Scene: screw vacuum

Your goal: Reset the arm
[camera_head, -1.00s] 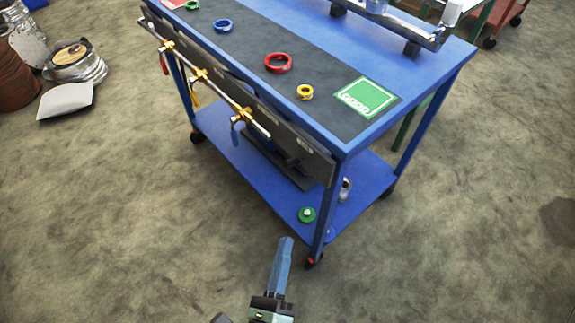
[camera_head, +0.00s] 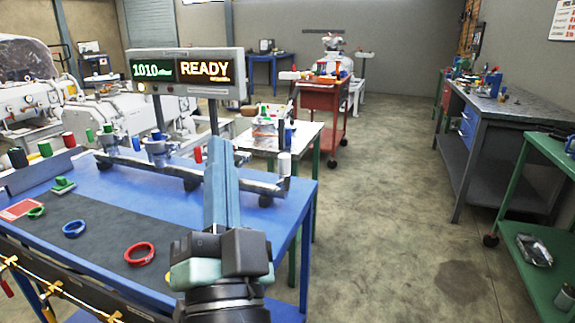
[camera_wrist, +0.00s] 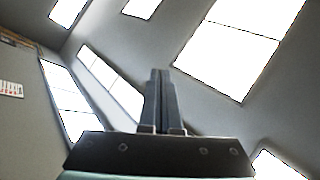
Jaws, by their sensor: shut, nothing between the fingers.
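My gripper (camera_head: 221,165) points up in the middle of the head view, in front of the blue bench (camera_head: 125,178). Its two blue-grey fingers are pressed together and hold nothing. In the wrist view my gripper (camera_wrist: 160,80) also shows with its fingers closed, aimed at the ceiling and its bright windows (camera_wrist: 235,45). The fingers touch nothing that I can see. They hide part of the rail on the bench behind them.
A display (camera_head: 185,72) reading READY stands behind. A red cart (camera_head: 325,100) is farther back. Open floor (camera_head: 400,230) lies to the right, before a workbench (camera_head: 490,130).

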